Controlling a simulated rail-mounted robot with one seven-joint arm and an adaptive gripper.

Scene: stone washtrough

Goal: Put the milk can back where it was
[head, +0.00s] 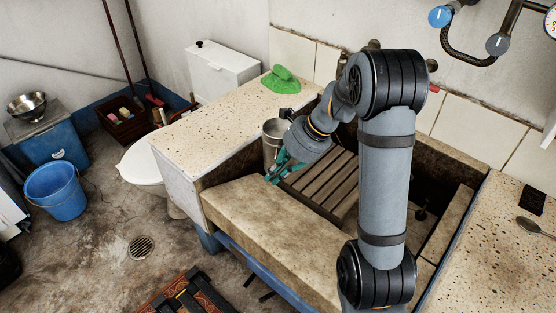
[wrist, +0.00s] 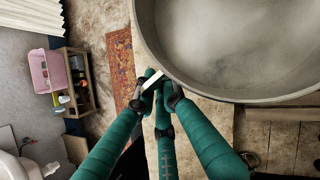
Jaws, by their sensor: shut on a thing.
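The milk can (head: 271,146) is a grey metal can at the left end of the stone trough (head: 270,220), beside the speckled counter. It looks upright. I cannot tell whether it rests on anything. My gripper (head: 277,172), with teal fingers, is shut on it at its near side, low in the head view. In the wrist view the can's wide round mouth (wrist: 228,48) fills the upper right and looks empty. My fingertips (wrist: 160,88) meet at its rim edge there; the exact contact is partly hidden.
Wooden slats (head: 325,180) lie in the trough right of the can. A spoon (head: 535,228) and a dark pad (head: 535,199) lie on the right counter. Taps hang above.

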